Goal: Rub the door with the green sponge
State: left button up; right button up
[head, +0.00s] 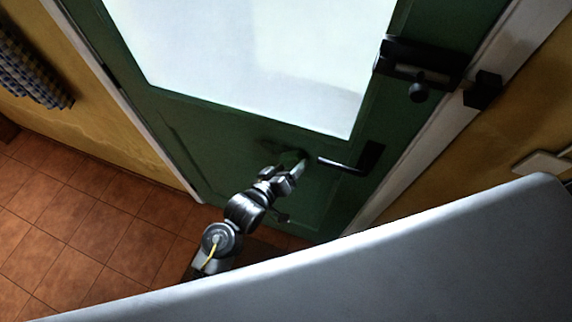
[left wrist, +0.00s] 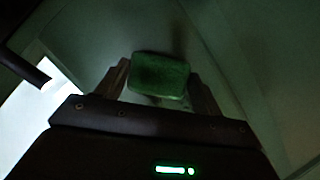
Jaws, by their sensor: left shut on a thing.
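The green door (head: 235,140) with a large pale glass pane (head: 250,55) fills the middle of the head view. My left gripper (head: 298,170) is at the door's lower panel, just left of the black handle (head: 352,161). In the left wrist view my left gripper (left wrist: 160,88) is shut on the green sponge (left wrist: 160,75), which sits between its two fingers. The dark green door surface (left wrist: 225,45) lies right behind the sponge; I cannot tell whether they touch. The sponge is hard to make out in the head view. My right gripper is not in view.
A black lock box (head: 420,65) is on the door's right side, above the handle. The white door frame (head: 440,125) and a yellow wall (head: 520,110) are to the right. A checkered cloth (head: 30,70) hangs at the left. The tiled floor (head: 80,220) at lower left is clear.

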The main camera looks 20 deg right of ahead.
aim_at(285, 154)
pick_arm(q)
jog(key=shift+w+r+p, duration=0.1)
jog(key=shift+r+p, duration=0.75)
jog(key=shift+w+a+p, duration=0.35)
jog(key=shift+w+a, duration=0.1)
jog(key=shift+a, duration=0.15)
jog(key=shift+w+a+p, duration=0.3)
jog(key=shift+w+a, duration=0.1)
jog(key=shift+a, duration=0.2)
jog(key=shift+w+a+f, duration=0.1)
jog(key=shift+w+a, duration=0.05)
jog(key=shift+a, duration=0.1)
jog(key=shift+w+a+p, duration=0.55)
jog(key=shift+w+a, duration=0.55)
jog(key=shift+a, duration=0.25)
